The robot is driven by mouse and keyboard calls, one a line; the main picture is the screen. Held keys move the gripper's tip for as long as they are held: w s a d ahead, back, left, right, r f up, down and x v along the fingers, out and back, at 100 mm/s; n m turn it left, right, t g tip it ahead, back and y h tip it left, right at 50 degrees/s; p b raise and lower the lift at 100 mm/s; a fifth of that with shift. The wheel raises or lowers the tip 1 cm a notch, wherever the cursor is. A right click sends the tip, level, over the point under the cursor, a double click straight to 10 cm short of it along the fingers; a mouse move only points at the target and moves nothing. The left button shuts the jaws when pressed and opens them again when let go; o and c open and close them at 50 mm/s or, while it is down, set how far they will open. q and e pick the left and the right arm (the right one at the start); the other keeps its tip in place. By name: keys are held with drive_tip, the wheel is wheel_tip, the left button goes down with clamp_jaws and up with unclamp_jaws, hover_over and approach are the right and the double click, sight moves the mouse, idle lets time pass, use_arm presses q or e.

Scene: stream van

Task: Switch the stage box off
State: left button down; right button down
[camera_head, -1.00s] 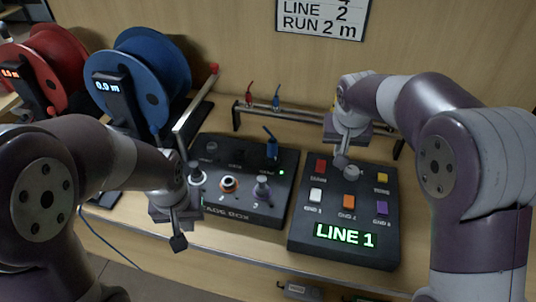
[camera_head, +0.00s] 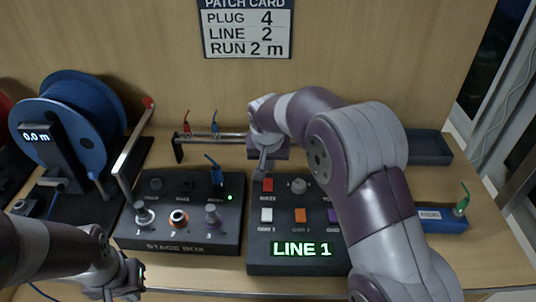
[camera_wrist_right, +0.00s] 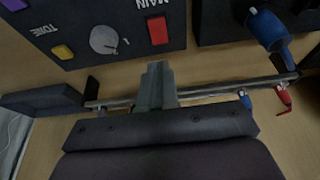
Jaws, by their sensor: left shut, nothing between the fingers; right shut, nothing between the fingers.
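The dark stage box (camera_head: 190,247) sits on the bench in the head view. It has several sockets and knobs on top, a blue plug (camera_head: 216,174) standing at its back right, and a lit green lamp (camera_head: 229,198). To its right is a control box (camera_head: 257,260) with coloured buttons, a dial (camera_head: 298,185), a red MAIN button (camera_head: 267,185) and a green LINE 1 display. My right gripper (camera_head: 263,172) is shut and empty just behind the red button; its tips (camera_wrist_right: 157,80) also show in the wrist view. My left gripper (camera_head: 130,280) is shut, at the lower left, in front of the stage box.
A low rail (camera_head: 186,141) with a red and a blue plug stands behind the boxes. A blue cable reel (camera_head: 75,115) is at left. A dark tray (camera_head: 428,147) and a blue box (camera_head: 440,222) are at right. A patch card (camera_head: 247,30) hangs on the wall.

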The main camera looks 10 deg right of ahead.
sight(269, 180)
drive_tip(key=x, duration=0.7)
drive_tip(key=shift+s+a+f, duration=0.1)
drive_tip(key=shift+s+f, duration=0.05)
drive_tip(key=shift+s, duration=0.25)
